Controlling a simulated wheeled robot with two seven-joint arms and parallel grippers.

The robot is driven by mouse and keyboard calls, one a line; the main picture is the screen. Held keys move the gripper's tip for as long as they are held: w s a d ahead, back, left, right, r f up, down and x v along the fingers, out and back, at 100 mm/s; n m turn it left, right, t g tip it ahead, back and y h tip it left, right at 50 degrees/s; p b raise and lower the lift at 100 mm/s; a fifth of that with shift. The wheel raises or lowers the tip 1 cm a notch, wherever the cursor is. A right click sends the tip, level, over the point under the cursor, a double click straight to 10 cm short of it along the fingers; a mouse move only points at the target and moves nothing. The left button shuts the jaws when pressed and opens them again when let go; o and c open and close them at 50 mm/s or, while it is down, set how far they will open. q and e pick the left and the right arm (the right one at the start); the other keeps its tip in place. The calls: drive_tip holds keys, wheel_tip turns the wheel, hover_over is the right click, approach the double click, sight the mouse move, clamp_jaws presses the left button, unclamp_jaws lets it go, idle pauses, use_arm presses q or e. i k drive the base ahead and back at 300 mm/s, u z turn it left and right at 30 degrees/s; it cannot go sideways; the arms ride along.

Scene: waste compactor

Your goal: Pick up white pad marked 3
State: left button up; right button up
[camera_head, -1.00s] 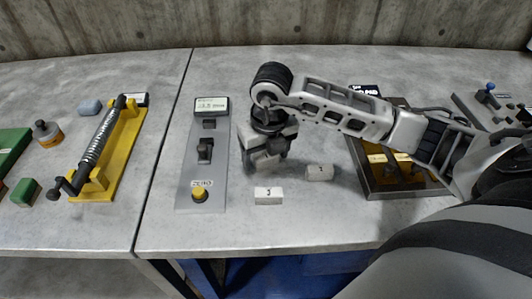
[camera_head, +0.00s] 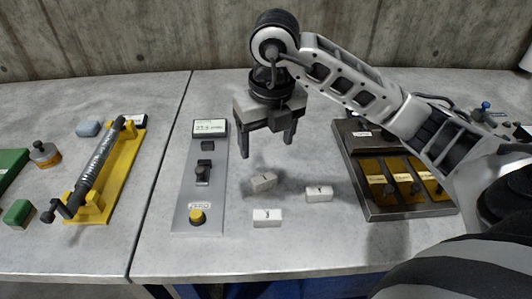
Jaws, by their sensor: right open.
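The white pad marked 3 (camera_head: 267,217) lies flat on the grey table near its front edge, just right of the grey panel. My left gripper is out of view.
A grey panel with a small display (camera_head: 210,128) and a yellow button (camera_head: 197,216) stands left of the pads. A dark tray (camera_head: 385,213) with yellow labelled blocks lies to the right. A yellow spring fixture (camera_head: 123,165) stands farther left. The table's front edge is close.

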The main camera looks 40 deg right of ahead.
sight(262, 218)
drive_tip(key=k, duration=1)
